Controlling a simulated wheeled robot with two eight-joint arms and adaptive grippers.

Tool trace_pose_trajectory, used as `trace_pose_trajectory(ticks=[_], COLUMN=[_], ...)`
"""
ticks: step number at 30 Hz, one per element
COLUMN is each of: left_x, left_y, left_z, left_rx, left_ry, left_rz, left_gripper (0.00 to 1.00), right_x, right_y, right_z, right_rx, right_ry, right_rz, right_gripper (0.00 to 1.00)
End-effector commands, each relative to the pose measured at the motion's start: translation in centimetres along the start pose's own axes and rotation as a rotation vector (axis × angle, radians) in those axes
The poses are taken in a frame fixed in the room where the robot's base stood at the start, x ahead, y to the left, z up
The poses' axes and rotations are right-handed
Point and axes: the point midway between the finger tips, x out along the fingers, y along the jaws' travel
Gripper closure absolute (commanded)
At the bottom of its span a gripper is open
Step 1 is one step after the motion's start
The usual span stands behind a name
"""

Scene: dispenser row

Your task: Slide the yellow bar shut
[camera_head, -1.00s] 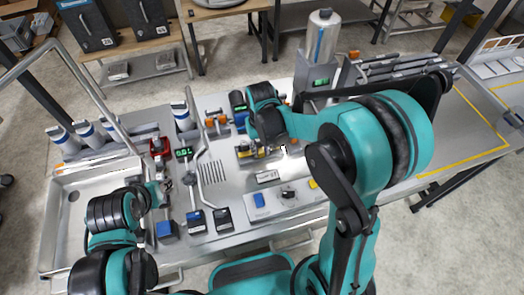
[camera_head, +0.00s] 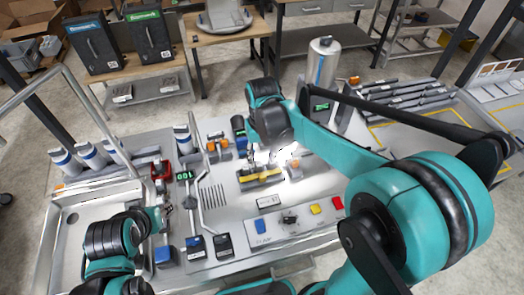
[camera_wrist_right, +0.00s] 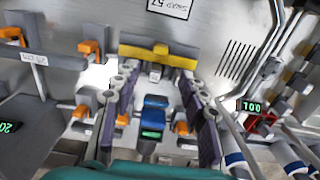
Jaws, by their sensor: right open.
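The yellow bar (camera_head: 261,177) lies across a grey block on the metal worktop, in the middle of the head view. My right gripper (camera_head: 262,157) is just behind the bar in the head view, fingers pointing down. In the right wrist view my right gripper (camera_wrist_right: 157,82) is open, its fingers apart on either side below the bar. Contact with the bar is not clear. My left gripper (camera_head: 163,203) is at lower left, small and partly hidden.
A panel with blue, yellow and red buttons (camera_head: 295,222) sits in front of the bar. A bent grey lever (camera_head: 200,190) stands to its left. A steel cylinder (camera_head: 321,62) stands behind right. Orange-clipped fixtures (camera_wrist_right: 92,47) flank the gripper in the wrist view.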

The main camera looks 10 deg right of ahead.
Motion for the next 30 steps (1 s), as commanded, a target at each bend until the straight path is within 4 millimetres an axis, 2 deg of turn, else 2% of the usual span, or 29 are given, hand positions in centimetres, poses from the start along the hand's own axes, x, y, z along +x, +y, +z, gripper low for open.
trace_pose_trajectory(ticks=[3,8,24,28,30], left_x=[0.0,0.0,0.0,0.5,1.0], left_y=[0.0,0.0,0.0,0.0,0.0], left_z=[0.0,0.0,0.0,0.3,0.7], left_rx=[0.0,0.0,0.0,0.0,0.0], left_ry=[0.0,0.0,0.0,0.0,0.0], left_rz=[0.0,0.0,0.0,0.0,0.0], left_gripper=[0.6,0.6,0.6,0.6,0.6], right_x=[-1.7,-2.7,-2.8,-2.8,-2.7], right_y=[0.0,0.0,0.0,0.4,0.9], right_z=[-0.1,0.0,0.0,1.0,2.1], right_rx=[0.0,0.0,0.0,0.003,0.007], right_ry=[0.0,0.0,0.002,0.04,0.086], right_rz=[0.0,0.0,0.0,-0.003,-0.005], right_gripper=[0.57,0.57,0.57,0.57,0.57])
